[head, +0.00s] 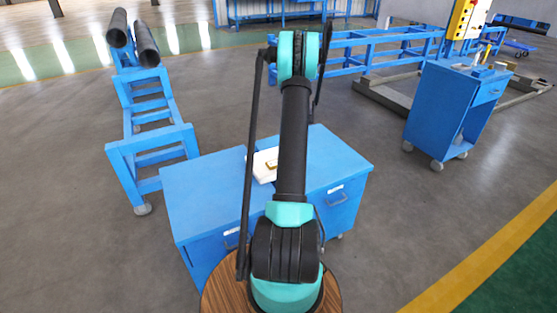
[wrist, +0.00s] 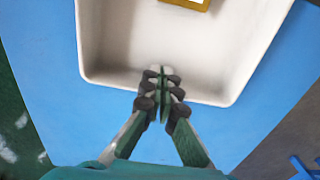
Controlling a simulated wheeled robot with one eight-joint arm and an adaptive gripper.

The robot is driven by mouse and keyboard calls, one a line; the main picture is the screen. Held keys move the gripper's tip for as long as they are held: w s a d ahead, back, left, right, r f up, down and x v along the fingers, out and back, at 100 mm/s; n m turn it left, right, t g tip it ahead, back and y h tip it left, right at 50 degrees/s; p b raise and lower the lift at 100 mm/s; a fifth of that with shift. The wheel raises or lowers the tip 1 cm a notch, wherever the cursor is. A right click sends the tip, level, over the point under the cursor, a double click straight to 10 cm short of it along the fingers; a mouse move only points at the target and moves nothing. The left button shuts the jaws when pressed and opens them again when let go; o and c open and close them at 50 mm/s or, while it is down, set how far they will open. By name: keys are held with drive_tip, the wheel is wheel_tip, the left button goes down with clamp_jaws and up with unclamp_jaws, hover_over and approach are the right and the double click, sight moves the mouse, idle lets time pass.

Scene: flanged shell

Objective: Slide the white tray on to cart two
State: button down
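The white tray (wrist: 112,40) fills the upper middle of the wrist view on a blue top. In the head view the tray (head: 262,160) is partly hidden behind my arm, close to where the left blue cart (head: 205,190) and right blue cart (head: 338,160) meet. An item with a yellow edge (wrist: 190,3) lies in the tray. My gripper (wrist: 160,74) has its fingers together at the tray's near wall, tips overlapping the tray's inside in the picture. I cannot tell whether they touch it. My arm hides the gripper in the head view. No cart number is readable.
Another blue cart (head: 455,105) stands apart at the right, with small items on top. A blue rack (head: 150,125) with dark pipes stands at the left. The right cart's top looks bare where it shows. Open grey floor lies at the front right.

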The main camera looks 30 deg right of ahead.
drive_tip(key=d, duration=1.8)
drive_tip(key=shift+a, duration=0.2)
